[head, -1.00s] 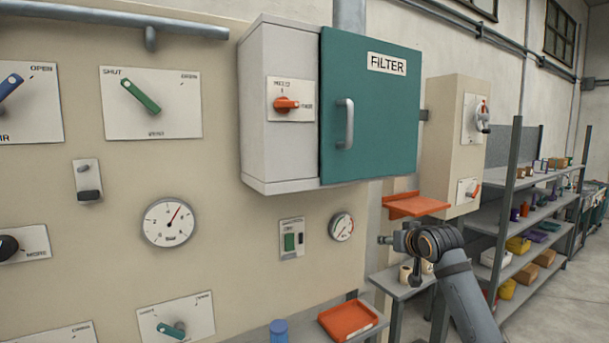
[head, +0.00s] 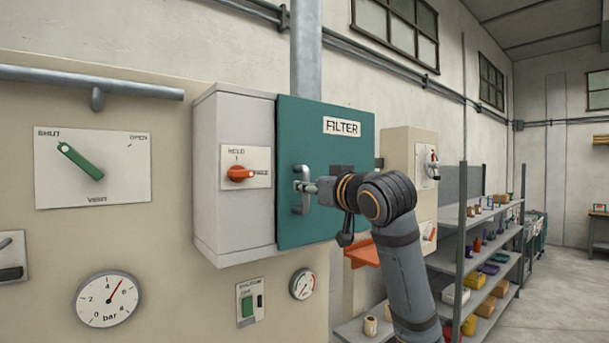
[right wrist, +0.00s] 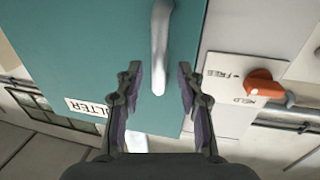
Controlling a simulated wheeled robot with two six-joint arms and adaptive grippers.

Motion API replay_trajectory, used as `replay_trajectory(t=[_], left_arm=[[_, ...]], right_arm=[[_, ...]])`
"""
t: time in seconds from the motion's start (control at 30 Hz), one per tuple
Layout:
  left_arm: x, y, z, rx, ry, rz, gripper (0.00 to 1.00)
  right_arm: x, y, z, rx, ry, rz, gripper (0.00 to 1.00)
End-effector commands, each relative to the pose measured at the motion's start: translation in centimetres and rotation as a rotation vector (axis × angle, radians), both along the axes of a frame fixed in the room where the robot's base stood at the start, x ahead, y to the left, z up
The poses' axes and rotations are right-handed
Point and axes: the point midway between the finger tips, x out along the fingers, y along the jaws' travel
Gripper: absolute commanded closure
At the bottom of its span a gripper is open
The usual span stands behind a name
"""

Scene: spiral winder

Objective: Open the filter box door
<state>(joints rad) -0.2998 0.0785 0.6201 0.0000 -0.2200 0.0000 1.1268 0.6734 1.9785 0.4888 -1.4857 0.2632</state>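The filter box (head: 215,215) is a light grey cabinet on the wall with a teal door (head: 345,225) labelled FILTER, which looks shut. Its grey vertical handle (head: 302,200) is near the door's left edge. My right gripper (head: 303,187) is at the handle. In the right wrist view, my right gripper (right wrist: 159,85) is open, with the handle (right wrist: 159,45) reaching between its fingers and a gap on both sides. An orange knob (head: 238,173) on the box's left face has its pale tip pointing right. My left gripper is out of view.
A green lever (head: 80,160) and a pressure gauge (head: 108,298) are on the panel at left. Storage shelves (head: 485,255) stand at right.

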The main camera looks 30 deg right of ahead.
Motion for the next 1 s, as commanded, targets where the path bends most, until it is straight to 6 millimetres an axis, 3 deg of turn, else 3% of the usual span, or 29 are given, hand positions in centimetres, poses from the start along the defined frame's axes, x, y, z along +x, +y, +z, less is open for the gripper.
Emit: replay_trajectory(t=[0.03,0.2,0.5,0.8,1.0], left_arm=[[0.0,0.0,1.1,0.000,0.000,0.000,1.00],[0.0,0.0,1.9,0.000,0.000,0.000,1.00],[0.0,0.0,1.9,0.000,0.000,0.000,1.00],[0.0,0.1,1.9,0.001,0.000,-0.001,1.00],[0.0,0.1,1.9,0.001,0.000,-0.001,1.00]], right_arm=[[1.0,-0.1,0.4,0.002,0.005,0.001,0.62],[2.9,-0.3,0.2,0.000,0.002,0.000,0.62],[3.3,-0.4,-0.1,0.000,0.000,-0.001,0.62],[3.2,-0.4,-0.1,0.000,0.000,-0.001,1.00],[3.2,-0.4,-0.1,0.000,0.000,-0.001,1.00]])
